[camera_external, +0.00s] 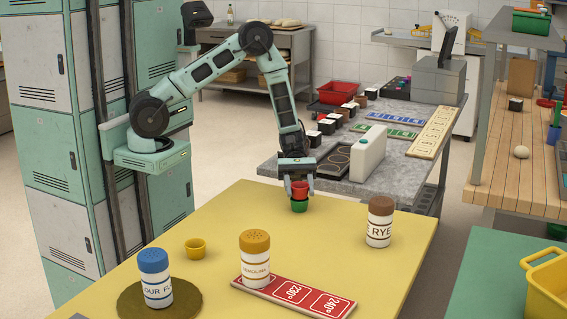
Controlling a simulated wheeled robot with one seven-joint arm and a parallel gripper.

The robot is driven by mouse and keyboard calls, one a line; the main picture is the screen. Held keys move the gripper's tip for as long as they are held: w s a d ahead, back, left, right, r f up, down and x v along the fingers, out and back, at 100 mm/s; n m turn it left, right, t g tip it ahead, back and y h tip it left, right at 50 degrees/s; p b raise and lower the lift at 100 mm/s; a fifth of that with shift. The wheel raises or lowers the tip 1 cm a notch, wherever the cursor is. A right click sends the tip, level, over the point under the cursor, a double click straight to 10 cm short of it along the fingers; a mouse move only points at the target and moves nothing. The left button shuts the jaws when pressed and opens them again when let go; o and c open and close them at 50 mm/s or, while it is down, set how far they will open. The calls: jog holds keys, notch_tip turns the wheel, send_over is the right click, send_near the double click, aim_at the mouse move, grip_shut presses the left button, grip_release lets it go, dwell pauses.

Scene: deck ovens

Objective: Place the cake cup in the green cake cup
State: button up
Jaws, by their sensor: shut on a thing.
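My gripper (299,189) is shut on a red cake cup (300,188) near the far edge of the yellow table. The green cake cup (299,206) is directly below the red cup, and the red cup's lower part meets its rim. I cannot tell how deep the red cup sits in the green one. A small yellow cup (195,248) stands alone at the left of the table, away from my gripper.
The yellow table (330,245) also holds a blue-lidded flour shaker (155,278) on a round mat, an orange-lidded shaker (254,258) on a red temperature board (300,298), and a brown-lidded rye shaker (380,222). A grey counter (345,180) stands behind. Table space around the green cup is clear.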

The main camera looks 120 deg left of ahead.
jog(key=shift+f, duration=0.55)
jog(key=o, duration=0.9)
jog(key=shift+o, duration=0.2)
jog(key=shift+r, duration=0.25)
jog(key=r+b+v, duration=0.1)
jog(key=v, duration=1.1)
jog(key=s+r+m+g+y, duration=0.3)
jog(key=s+m+y, duration=0.3)
jog(key=s+m, duration=0.2)
jog(key=s+d+r+m+g+y, duration=0.1)
jog(key=s+r+m+g+y, duration=0.2)
jog(key=s, duration=1)
jog(key=shift+s+r+m+g+y, duration=0.35)
jog(key=shift+m+g+y, duration=0.35)
jog(key=shift+m+y, duration=1.6)
